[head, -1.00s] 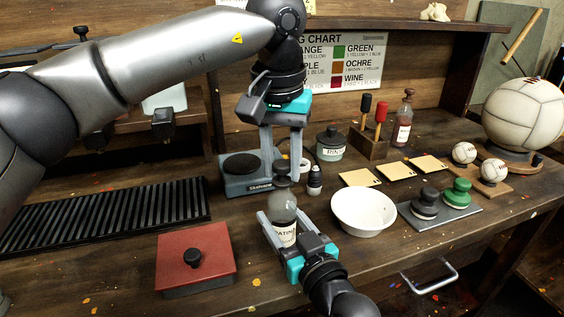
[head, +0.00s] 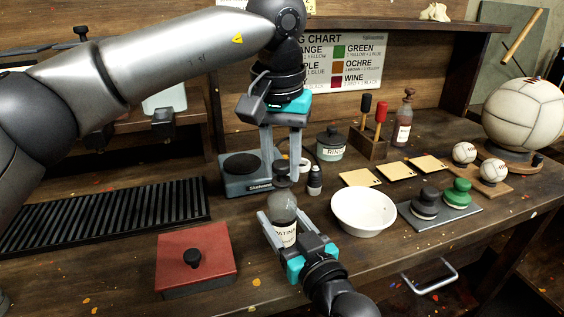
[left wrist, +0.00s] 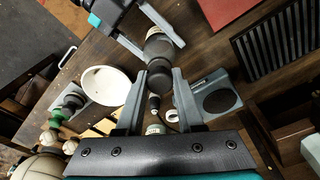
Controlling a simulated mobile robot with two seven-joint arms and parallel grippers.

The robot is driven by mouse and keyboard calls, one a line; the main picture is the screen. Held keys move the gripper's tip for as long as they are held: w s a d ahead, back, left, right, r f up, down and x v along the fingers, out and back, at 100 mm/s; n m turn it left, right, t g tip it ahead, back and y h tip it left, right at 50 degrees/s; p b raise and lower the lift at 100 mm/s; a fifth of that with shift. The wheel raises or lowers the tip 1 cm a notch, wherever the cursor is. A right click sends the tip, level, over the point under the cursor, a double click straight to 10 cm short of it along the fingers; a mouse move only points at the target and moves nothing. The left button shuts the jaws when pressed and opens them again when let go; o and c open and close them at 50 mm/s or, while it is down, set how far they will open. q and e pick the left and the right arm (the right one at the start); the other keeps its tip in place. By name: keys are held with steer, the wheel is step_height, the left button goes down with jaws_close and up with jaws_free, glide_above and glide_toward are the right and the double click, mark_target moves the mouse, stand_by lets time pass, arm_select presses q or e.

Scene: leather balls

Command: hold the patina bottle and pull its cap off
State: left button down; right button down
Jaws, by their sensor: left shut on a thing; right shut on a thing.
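The patina bottle (head: 284,212) stands upright near the middle of the bench, with a grey translucent upper part and a white label; it also shows in the left wrist view (left wrist: 160,49). My right gripper (head: 284,220) is shut on the bottle's body from the front. The dark cap (head: 281,181) is at the bottle's top; it also shows in the left wrist view (left wrist: 158,82). My left gripper (head: 281,170) comes down from above and is shut on the cap, a finger on each side. I see no clear gap between cap and bottle.
A grey scale (head: 247,182) is behind left. A red lidded box (head: 196,259) lies front left. Bare bench separates box and bottle.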

mark_target(282, 163)
arm_select(q)
steer(key=shift+r, duration=0.2)
steer(key=shift+r, duration=0.95)
steer(key=shift+r, duration=2)
arm_select(e)
steer(key=shift+c, duration=0.2)
jaws_free()
